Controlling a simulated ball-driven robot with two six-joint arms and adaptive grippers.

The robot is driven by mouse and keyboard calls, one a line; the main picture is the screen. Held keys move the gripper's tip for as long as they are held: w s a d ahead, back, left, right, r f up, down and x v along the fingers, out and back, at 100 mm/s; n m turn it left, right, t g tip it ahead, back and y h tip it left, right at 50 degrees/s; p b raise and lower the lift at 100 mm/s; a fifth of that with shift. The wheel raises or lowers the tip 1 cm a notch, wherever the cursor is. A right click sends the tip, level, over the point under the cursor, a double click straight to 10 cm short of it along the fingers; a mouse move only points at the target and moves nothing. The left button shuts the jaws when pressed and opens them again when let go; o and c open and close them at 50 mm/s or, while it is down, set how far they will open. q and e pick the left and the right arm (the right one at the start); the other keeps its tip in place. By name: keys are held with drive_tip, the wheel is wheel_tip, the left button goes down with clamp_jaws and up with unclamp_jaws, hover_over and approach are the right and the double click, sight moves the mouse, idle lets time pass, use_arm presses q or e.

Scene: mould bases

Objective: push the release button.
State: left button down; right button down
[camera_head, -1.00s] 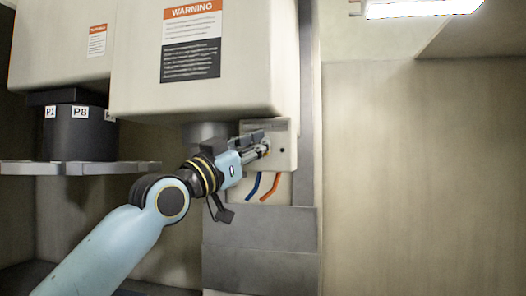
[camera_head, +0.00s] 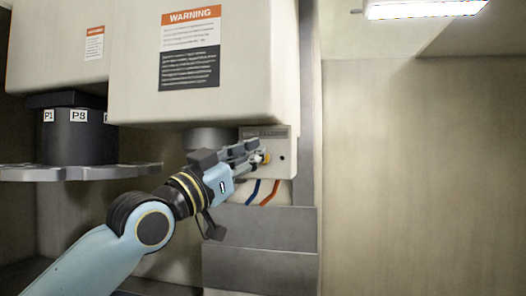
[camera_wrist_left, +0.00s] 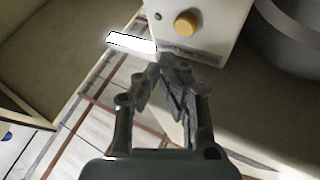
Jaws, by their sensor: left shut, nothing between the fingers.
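The release button is a round orange-yellow knob (camera_wrist_left: 186,23) on a pale control box (camera_wrist_left: 222,42) in the left wrist view. The box (camera_head: 284,152) sits under the large machine housing. My right gripper is in no view.
The big pale housing (camera_head: 240,99) with a warning label hangs just above my left gripper. A dark drum (camera_head: 78,137) on a grey disc (camera_head: 85,172) stands at the left. Blue and orange hoses (camera_head: 270,192) hang under the box. The right side is bare wall.

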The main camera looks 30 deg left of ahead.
use_arm(q)
drive_tip(key=s, duration=0.1)
drive_tip(key=s+p, duration=0.1)
drive_tip(key=shift+s+d, duration=0.3)
drive_tip(key=shift+d, duration=0.05)
idle(0.7)
